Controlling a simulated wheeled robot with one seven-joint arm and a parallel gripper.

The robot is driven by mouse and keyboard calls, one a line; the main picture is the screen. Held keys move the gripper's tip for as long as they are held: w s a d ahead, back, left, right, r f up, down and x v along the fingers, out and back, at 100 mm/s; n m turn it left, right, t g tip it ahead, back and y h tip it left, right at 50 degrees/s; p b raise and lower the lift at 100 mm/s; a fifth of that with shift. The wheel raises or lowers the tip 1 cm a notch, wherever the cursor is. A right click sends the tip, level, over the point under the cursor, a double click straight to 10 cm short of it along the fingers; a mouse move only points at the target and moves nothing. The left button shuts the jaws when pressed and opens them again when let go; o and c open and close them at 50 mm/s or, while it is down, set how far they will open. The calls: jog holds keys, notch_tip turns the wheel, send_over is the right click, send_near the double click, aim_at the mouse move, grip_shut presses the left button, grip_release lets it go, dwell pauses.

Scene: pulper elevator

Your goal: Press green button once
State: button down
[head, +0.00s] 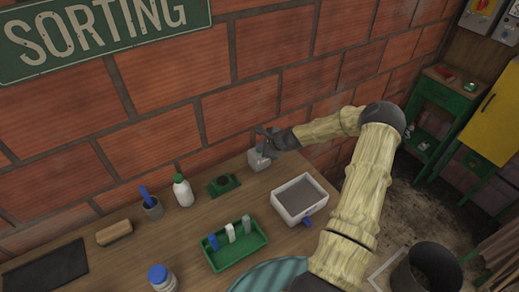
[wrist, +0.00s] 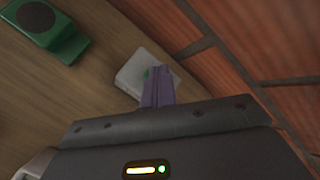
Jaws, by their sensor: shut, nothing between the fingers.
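A small pale grey box (head: 257,161) stands on the wooden bench near the brick wall in the head view. My gripper (head: 262,146) is over the box, pointing down. In the head view the button is hidden.
A green block with a dark round top (head: 223,185) sits left of the box. A white tray (head: 283,211) and a green tray (head: 215,263) with several upright pieces stand in front. A white bottle (head: 183,192) stands further left. The brick wall (head: 180,90) is close behind.

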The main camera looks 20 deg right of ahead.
aim_at(261, 151)
dwell(0.3)
jog(key=shift+r+p, duration=0.6)
jog(key=shift+r, duration=0.3)
jog(key=shift+r, duration=0.1)
jog(key=shift+r+p, duration=1.55)
jog(key=shift+r, duration=0.9)
